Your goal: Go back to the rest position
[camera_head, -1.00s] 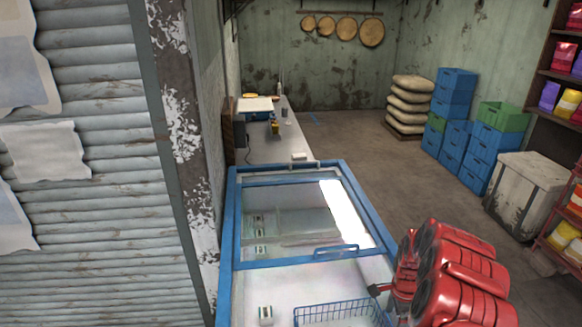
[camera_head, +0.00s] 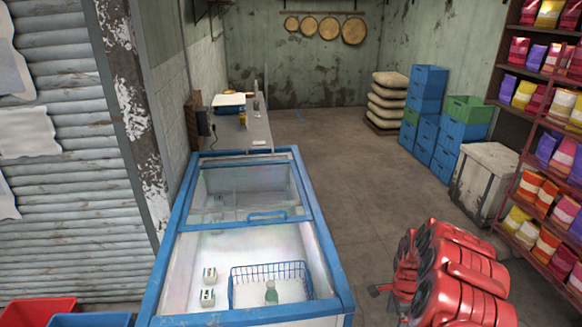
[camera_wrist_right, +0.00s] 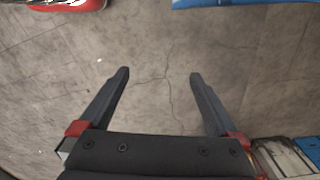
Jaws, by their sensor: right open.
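My right arm is folded at the lower right of the head view, with its right gripper (camera_head: 378,290) just right of the freezer, over bare floor. In the right wrist view the two dark fingers of this gripper (camera_wrist_right: 158,75) are spread apart, with only floor between them. My left gripper is not in view. The blue-rimmed chest freezer (camera_head: 333,262) stands at centre. Two small white cartons (camera_head: 209,275) (camera_head: 207,297) stand inside it, left of a blue wire basket (camera_head: 290,268).
A counter (camera_head: 240,135) runs behind the freezer. Shelves with coloured bags (camera_head: 545,155), a white bin (camera_head: 487,170), blue crates (camera_head: 427,90) and stacked sacks (camera_head: 387,100) line the right and back. A red crate (camera_head: 38,310) is at lower left. The middle floor is clear.

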